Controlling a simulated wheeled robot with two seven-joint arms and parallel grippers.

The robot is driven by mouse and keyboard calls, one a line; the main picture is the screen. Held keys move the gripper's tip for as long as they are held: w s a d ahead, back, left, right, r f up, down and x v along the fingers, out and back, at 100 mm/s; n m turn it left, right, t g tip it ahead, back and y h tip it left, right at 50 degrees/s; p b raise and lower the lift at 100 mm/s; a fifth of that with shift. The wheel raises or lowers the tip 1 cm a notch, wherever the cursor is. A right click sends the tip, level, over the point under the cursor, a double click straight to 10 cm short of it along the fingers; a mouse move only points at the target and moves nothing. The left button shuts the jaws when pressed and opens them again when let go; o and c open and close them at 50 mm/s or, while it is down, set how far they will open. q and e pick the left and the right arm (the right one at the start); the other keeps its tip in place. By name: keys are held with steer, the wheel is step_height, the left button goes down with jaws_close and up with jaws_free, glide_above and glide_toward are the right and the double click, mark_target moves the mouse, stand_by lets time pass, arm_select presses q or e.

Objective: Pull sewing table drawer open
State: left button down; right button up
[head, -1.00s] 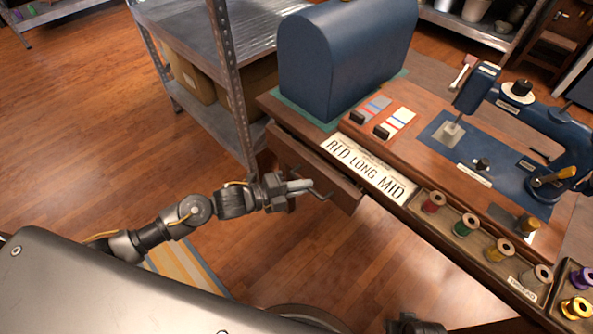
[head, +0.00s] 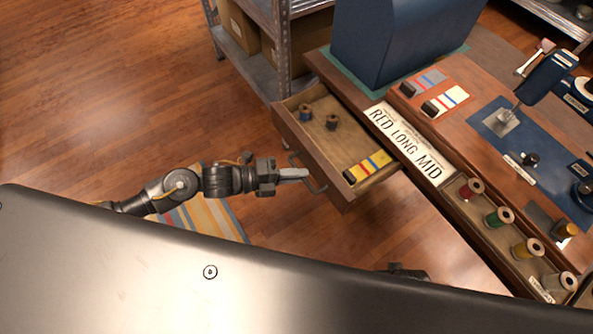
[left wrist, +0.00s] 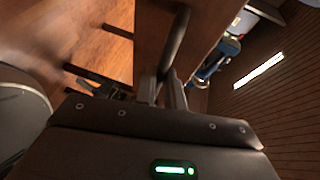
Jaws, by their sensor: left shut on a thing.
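The sewing table drawer (head: 335,176) stands pulled out from under the left end of the wooden table (head: 461,137). My left gripper (head: 300,174) is shut on the drawer's dark bar handle (head: 318,187). In the left wrist view, the handle (left wrist: 175,40) runs up from between the fingers (left wrist: 168,88), beside the wooden drawer front (left wrist: 150,30).
Thread spools (head: 497,217) stand in a tray along the front. A blue sewing machine (head: 550,95) and a blue case (head: 385,45) are on top. A metal shelf (head: 281,45) stands behind the drawer.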

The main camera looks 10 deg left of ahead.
arm_select(q)
steer(key=c, duration=1.5)
jaws_free()
arm_select(e)
steer(key=shift+s, duration=0.1)
arm_select(q)
steer(key=shift+a, duration=0.1)
steer(key=v, duration=1)
steer(key=shift+s+a, duration=0.2)
steer(key=shift+a, duration=0.1)
arm_select(e)
steer(key=shift+r, duration=0.3)
